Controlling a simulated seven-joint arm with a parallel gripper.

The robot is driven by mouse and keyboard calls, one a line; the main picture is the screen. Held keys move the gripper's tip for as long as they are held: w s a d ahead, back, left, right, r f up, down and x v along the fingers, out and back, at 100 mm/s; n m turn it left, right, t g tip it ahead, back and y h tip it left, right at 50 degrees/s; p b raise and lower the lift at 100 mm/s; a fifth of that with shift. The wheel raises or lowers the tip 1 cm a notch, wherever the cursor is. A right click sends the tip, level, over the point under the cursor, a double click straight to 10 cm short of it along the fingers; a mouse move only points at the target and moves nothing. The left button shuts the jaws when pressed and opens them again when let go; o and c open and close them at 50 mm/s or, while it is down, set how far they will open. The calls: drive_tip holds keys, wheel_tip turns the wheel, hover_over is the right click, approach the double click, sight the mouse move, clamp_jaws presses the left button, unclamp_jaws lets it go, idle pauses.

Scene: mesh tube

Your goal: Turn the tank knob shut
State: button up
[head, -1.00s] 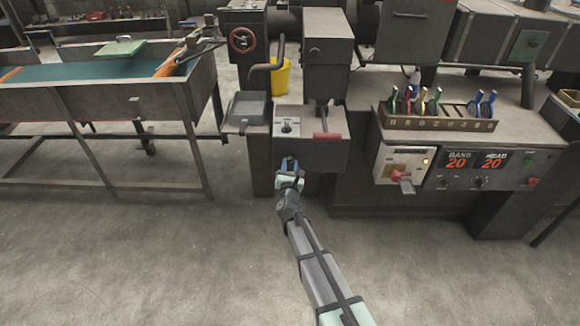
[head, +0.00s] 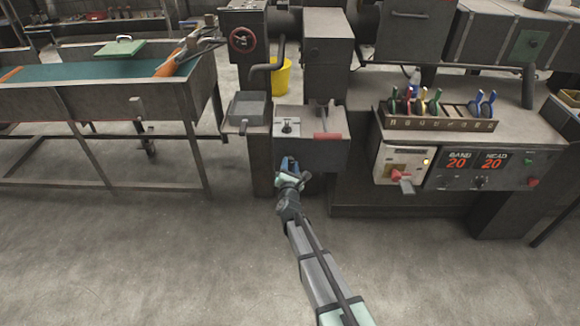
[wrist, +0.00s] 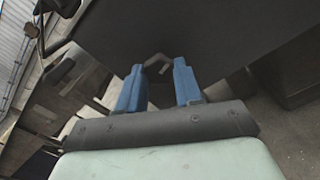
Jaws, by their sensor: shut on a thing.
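My gripper (head: 290,164) is at the front face of a dark grey box-like tank (head: 325,155), with my arm reaching up from the bottom. In the wrist view its two blue fingers (wrist: 159,84) stand either side of a small grey bent knob (wrist: 157,64) on the tank's dark face. The gripper is shut on this knob near the fingertips. In the head view the fingers hide the knob, so its turn angle is hard to tell.
A small black switch (head: 287,128) and a red handle (head: 327,136) are on the tank's top. A panel with a red knob (head: 398,175) and a rack of coloured pliers (head: 440,122) are to the right. A long table (head: 100,95) is left. The floor in front is clear.

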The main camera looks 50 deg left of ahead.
drive_tip(key=o, duration=1)
drive_tip(key=shift+o, duration=0.2)
drive_tip(key=shift+s+d, duration=0.1)
drive_tip(key=v, duration=1.3)
drive_tip(key=shift+s+d, duration=0.2)
drive_tip(key=shift+r, duration=0.1)
